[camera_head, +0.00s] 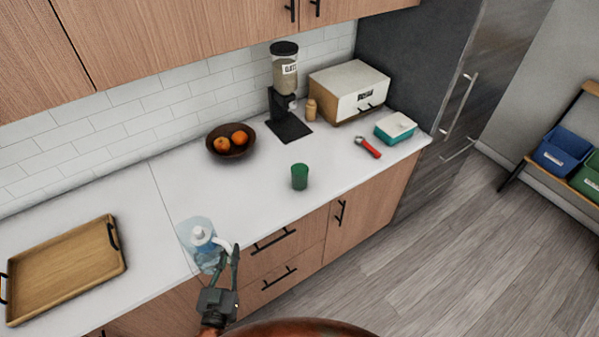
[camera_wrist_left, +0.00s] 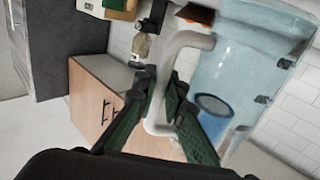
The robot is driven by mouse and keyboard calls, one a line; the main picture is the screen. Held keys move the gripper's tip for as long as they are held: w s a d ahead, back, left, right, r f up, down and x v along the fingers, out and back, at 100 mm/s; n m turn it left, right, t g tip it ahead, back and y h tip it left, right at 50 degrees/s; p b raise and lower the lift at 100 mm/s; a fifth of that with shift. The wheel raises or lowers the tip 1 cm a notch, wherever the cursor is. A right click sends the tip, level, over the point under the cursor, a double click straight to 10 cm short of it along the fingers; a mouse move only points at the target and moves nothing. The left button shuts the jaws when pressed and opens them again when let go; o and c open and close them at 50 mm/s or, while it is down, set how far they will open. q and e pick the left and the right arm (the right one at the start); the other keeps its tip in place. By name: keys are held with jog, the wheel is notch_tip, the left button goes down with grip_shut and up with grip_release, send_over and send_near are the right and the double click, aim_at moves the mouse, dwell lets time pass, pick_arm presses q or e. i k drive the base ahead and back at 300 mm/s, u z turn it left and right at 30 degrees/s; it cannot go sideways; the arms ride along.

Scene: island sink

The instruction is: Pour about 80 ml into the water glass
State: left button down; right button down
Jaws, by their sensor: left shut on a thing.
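A green glass (camera_head: 299,177) stands upright on the white counter, right of the middle. In the left wrist view the fingers (camera_wrist_left: 160,105) close around the pale handle, and the pitcher (camera_wrist_left: 245,60) fills the right side. I cannot tell its water level. My right gripper is not in view.
A wooden tray (camera_head: 68,268) lies at left. A fruit bowl (camera_head: 231,148), a dispenser (camera_head: 285,85), a small brown jar (camera_head: 311,109) and a white bread box (camera_head: 348,90) stand behind. A red-handled tool (camera_head: 368,148) and a teal box (camera_head: 395,129) are at right. Counter around the glass is clear.

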aim_at(300, 171)
jog(key=z, duration=2.5)
jog(key=k, duration=1.05)
jog(key=u, duration=1.8)
jog(key=i, duration=1)
jog(key=u, duration=0.1)
